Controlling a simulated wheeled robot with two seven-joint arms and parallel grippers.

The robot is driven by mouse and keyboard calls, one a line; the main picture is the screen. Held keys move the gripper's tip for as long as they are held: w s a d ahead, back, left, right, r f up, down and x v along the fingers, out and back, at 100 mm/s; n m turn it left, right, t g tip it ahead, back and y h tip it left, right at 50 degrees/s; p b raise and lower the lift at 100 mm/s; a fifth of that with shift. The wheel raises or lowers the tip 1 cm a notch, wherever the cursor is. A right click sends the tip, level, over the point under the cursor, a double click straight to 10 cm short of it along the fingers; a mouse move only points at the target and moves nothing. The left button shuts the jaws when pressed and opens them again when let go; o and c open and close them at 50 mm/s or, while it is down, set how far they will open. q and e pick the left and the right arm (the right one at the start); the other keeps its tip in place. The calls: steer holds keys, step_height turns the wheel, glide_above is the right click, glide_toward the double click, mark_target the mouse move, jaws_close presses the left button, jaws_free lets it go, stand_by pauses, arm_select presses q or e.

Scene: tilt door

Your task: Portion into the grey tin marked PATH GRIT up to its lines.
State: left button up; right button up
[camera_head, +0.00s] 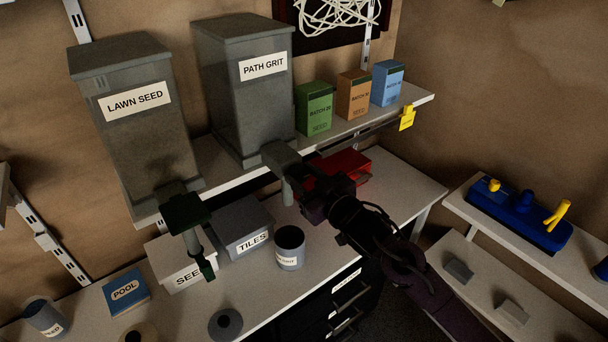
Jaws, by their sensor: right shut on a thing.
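The grey tin (290,250) stands upright on the bench, its label partly readable as GRIT. Its inside is dark; I cannot tell its level or see its lines. Above and behind it, the tall grey PATH GRIT bin (246,100) stands on the shelf. Its grey spout (279,157) juts over the shelf edge, with a pale lever (288,190) hanging down. My right gripper (306,196) comes in from the right and is shut at the lever's lower end, above the tin. Its fingertips are dark and partly hidden. My left gripper is not in view.
The LAWN SEED bin (140,135) with a dark green door (187,212) stands to the left. SEED (165,252) and TILES (240,215) boxes sit left of the tin. A red box (350,161) lies behind my gripper. Cartons (353,95) line the shelf.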

steer(key=m+p, duration=0.2)
steer(key=m, duration=0.1)
steer(key=shift+r, duration=0.15)
steer(key=m+p, duration=0.4)
steer(key=m, duration=0.1)
steer(key=shift+w+d+m, duration=0.1)
steer(key=shift+d+m, duration=0.05)
steer(key=shift+m, duration=0.25)
steer(key=m+p, duration=0.3)
steer(key=m, duration=0.2)
steer(key=shift+d, duration=0.1)
steer(key=shift+f+m+p, duration=0.3)
steer(key=shift+m+p, duration=0.5)
steer(key=shift+m, duration=0.6)
steer(key=o, duration=1)
steer(key=shift+c, duration=0.2)
